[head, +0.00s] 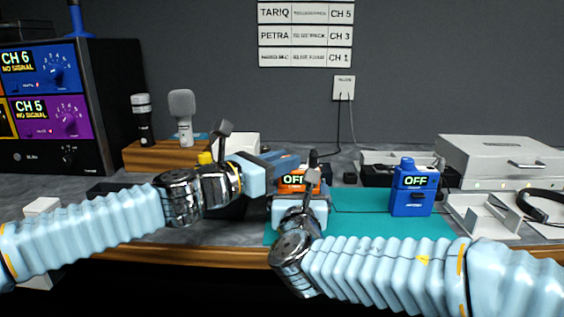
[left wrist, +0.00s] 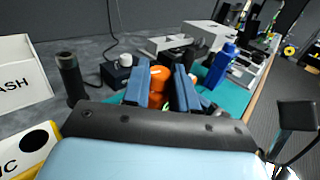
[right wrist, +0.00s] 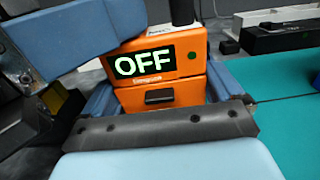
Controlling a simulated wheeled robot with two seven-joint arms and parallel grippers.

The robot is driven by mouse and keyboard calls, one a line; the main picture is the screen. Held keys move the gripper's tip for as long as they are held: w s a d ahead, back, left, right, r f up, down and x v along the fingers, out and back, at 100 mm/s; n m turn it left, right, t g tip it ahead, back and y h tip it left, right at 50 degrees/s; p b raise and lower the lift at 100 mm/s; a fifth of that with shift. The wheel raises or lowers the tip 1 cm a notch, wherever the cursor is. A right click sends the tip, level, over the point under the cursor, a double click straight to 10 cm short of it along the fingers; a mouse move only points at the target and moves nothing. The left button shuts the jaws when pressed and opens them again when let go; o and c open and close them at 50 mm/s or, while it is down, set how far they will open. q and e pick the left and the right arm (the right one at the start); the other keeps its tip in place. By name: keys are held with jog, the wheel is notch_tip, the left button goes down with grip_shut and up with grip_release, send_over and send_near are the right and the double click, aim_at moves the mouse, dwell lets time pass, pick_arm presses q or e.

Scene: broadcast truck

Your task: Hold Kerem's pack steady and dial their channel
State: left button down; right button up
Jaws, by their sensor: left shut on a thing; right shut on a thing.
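An orange pack (head: 292,181) with an OFF display stands at the left end of the teal mat (head: 362,222). Its display is large in the right wrist view (right wrist: 144,64); the small name lettering below is too blurred to read. My right gripper (head: 300,197) is shut on the pack's lower body from the front, a finger on each side. My left gripper (head: 284,160) comes from the left and is shut on the pack's upper part. In the left wrist view, orange (left wrist: 160,88) shows between its fingers. A blue pack (head: 411,193), also reading OFF, stands on the mat.
Wall labels (head: 305,36) list names with CH 5, CH 3 and CH 1. A receiver rack (head: 60,110) stands left, near two microphones (head: 182,110) on a wooden block. A grey case (head: 500,160) and a headset (head: 540,207) are right. The mat between the packs is clear.

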pick_arm(q)
jog(key=shift+m+g+h, duration=0.3)
jog(key=shift+g, duration=0.1)
jog(key=c, duration=0.9)
grip_release()
jog(key=shift+o, duration=0.2)
jog(key=shift+a, duration=0.1)
jog(key=v, duration=1.2)
